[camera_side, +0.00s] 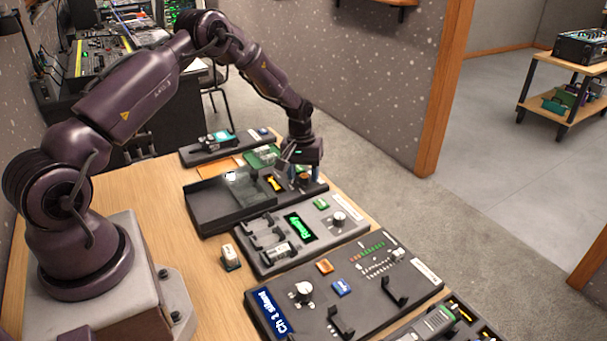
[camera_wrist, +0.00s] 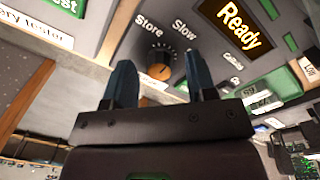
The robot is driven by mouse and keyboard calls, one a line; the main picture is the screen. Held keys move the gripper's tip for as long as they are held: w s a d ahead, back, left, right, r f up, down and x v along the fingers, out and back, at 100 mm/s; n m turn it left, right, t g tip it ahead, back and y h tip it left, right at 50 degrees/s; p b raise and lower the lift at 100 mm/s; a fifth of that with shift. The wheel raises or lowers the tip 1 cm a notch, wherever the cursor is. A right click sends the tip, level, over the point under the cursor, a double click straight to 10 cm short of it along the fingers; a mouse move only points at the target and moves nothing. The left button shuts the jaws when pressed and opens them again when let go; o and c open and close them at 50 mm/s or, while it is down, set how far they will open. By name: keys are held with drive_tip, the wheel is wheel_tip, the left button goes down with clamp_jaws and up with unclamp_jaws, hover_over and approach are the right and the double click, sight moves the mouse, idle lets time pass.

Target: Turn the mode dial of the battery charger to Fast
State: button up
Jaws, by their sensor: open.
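The battery charger (camera_side: 217,207) is a dark panel under my gripper, with a tray on its left and a yellow-lettered display. In the wrist view its display (camera_wrist: 231,24) reads "Ready" in orange. The mode dial (camera_wrist: 158,62) is a round dark knob with an orange mark, near the labels "Store" and "Slow". No "Fast" label can be read. My gripper (camera_wrist: 158,66) is open, and the dial shows between its two blue fingertips. In the side view my gripper (camera_side: 304,173) is pointed down at the dial; I cannot tell whether its fingers reach the dial's height.
A grey panel with a green "Ready" display (camera_side: 300,228) and a knob (camera_side: 339,218) lies in front of the charger. A larger fader panel (camera_side: 345,290) lies nearer. A small white-topped block (camera_side: 230,257) stands on the wooden table. More panels lie behind.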

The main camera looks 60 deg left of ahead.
drive_tip(key=shift+f, duration=0.3)
drive_tip(key=c, duration=0.9)
drive_tip(key=shift+c, duration=0.2)
drive_tip(key=m, duration=1.1)
drive_tip(key=shift+w+a+m+g, duration=0.1)
drive_tip(key=shift+m+g, duration=0.2)
drive_tip(key=shift+m, duration=0.1)
